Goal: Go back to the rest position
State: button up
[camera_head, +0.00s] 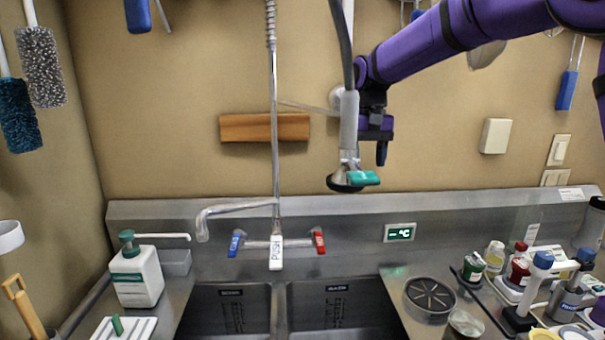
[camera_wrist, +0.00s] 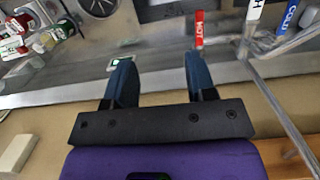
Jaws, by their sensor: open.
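My gripper (camera_head: 381,158) is in front of the tan wall, right of the hanging spray hose and its spray head (camera_head: 347,180), with its fingers pointing down. In the wrist view, my gripper (camera_wrist: 158,72) shows two dark blue fingers spread apart with nothing between them. Past the fingers lie the steel backsplash and a small green-lit display (camera_wrist: 115,62). In the head view, the gripper is partly behind or beside the hose, and I cannot tell whether they touch.
The sink basins (camera_head: 335,305) are below, with a faucet (camera_head: 240,207) and red and blue handles. A soap bottle (camera_head: 137,275) stands at left. Several bottles and tools crowd the right counter, near a round drain strainer (camera_head: 430,295). A wooden strip (camera_head: 264,127) is on the wall.

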jog(key=s+d+r+t, duration=0.25)
jog(key=s+d, duration=0.25)
jog(key=s, duration=0.3)
jog(key=s+d+r+t, duration=0.1)
jog(key=s+d+r, duration=0.35)
jog(key=s, duration=0.45)
jog(key=s+d+f+t, duration=0.1)
jog(key=s+d+f, duration=0.2)
jog(key=s, duration=0.6)
jog(key=s+d+f+t, duration=0.2)
jog(key=s+d+f, duration=0.1)
jog(key=s, duration=0.6)
jog(key=shift+d+f+m, duration=0.15)
jog(key=shift+d+m, duration=0.05)
jog(key=shift+m, duration=0.1)
